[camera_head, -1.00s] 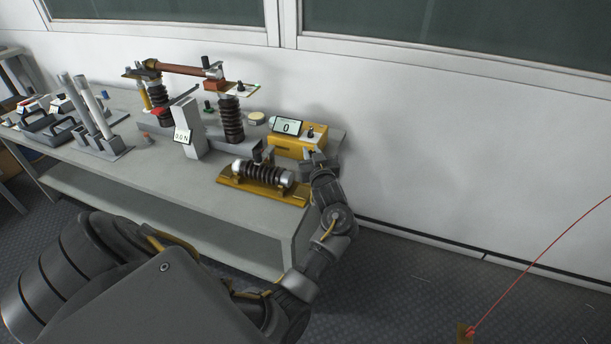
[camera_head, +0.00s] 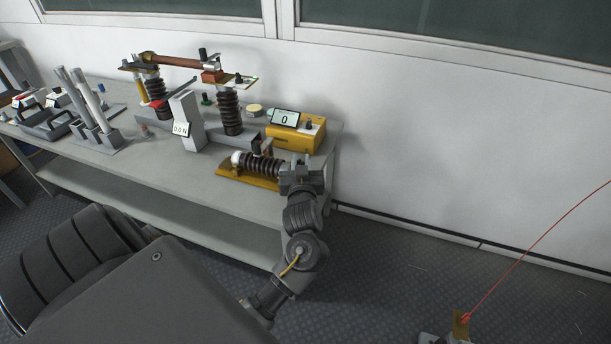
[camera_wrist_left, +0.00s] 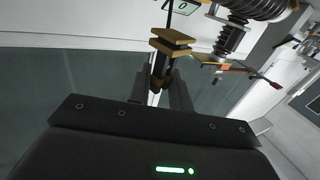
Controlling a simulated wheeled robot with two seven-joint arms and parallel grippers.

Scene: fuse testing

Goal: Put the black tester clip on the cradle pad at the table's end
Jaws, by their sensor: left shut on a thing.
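My left gripper (camera_head: 299,166) is at the table's right end, in front of the right end of a yellow cradle (camera_head: 238,171) that bears a dark ribbed fuse (camera_head: 258,166). In the left wrist view its fingers (camera_wrist_left: 160,92) are shut on the black tester clip, whose brass jaws (camera_wrist_left: 172,42) show beyond the fingertips with a black lead rising from them. The clip is too small to make out in the head view. The cradle's right end, and any pad there, is hidden behind my gripper; I cannot tell whether the clip touches it.
A yellow meter (camera_head: 296,135) reading 0 stands behind the cradle. A ribbed insulator stand with a red-brown bar (camera_head: 178,66) and a grey force gauge (camera_head: 187,122) are to the left. A brass clip (camera_head: 461,322) on a red lead is at lower right, beside a partly visible grey part.

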